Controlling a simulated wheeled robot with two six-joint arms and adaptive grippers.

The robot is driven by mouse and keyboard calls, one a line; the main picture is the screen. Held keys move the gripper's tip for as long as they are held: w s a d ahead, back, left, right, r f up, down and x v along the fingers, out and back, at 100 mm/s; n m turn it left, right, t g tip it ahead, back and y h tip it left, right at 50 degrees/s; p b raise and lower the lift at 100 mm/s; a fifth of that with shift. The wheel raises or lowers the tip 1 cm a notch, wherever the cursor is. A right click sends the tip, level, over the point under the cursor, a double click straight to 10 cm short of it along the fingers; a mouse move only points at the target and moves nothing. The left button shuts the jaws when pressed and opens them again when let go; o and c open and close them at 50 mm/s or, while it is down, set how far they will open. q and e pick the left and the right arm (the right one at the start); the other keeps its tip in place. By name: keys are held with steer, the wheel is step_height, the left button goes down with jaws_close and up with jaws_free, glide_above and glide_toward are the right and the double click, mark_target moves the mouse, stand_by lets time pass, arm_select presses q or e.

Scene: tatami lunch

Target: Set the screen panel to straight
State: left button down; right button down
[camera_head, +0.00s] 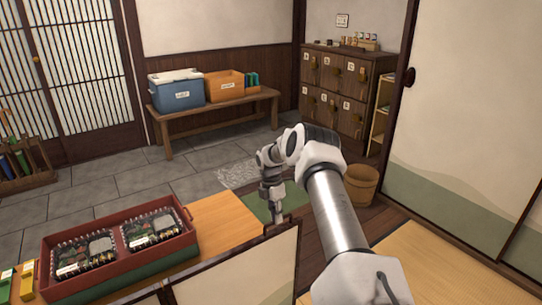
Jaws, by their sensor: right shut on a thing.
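The screen panel (245,275) is cream with a dark wooden frame and stands upright in the lower middle of the head view. Its lower part is cut off by the picture's edge. Another panel section continues to its left at the bottom edge, set at a different slant. My right gripper (277,219) reaches down to the panel's top edge near its right corner and is shut on it. The fingertips are small and partly hidden against the frame. My left gripper is not in view.
A wooden bucket (361,185) stands beyond my right arm. A bench (212,121) with a blue cooler (177,92) is at the back. Tatami (440,262) lies at right.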

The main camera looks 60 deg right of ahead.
steer(key=shift+w+r, duration=0.2)
steer(key=shift+w, duration=0.15)
steer(key=c, duration=1.2)
jaws_free()
steer(key=shift+w, duration=0.1)
steer(key=v, duration=1.1)
steer(key=shift+w+r, duration=0.15)
steer(key=shift+r, duration=0.15)
